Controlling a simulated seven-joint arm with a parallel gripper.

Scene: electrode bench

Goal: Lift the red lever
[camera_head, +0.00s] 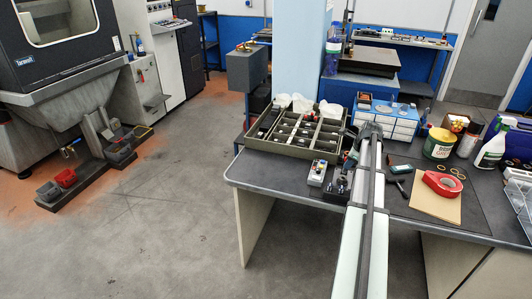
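No part is clear enough for me to name it surely as the red lever. A small grey control box (317,173) with tiny coloured parts, one of them red, stands near the front edge of the bench, left of my arm. A small dark device (338,186) sits just right of it, close beside my arm. A small red spot shows by the arm above these, too small to identify. My gripper (352,138) is at the far end of my arm, over the bench by the divided tray's right side. Its fingers are small and dark, and their opening cannot be made out.
A divided tray (262,143) of dark parts lies at the bench's left. Behind is a blue and white drawer unit (398,127). Right of my arm are a red tape dispenser (442,184), a tin (438,145) and a spray bottle (491,151).

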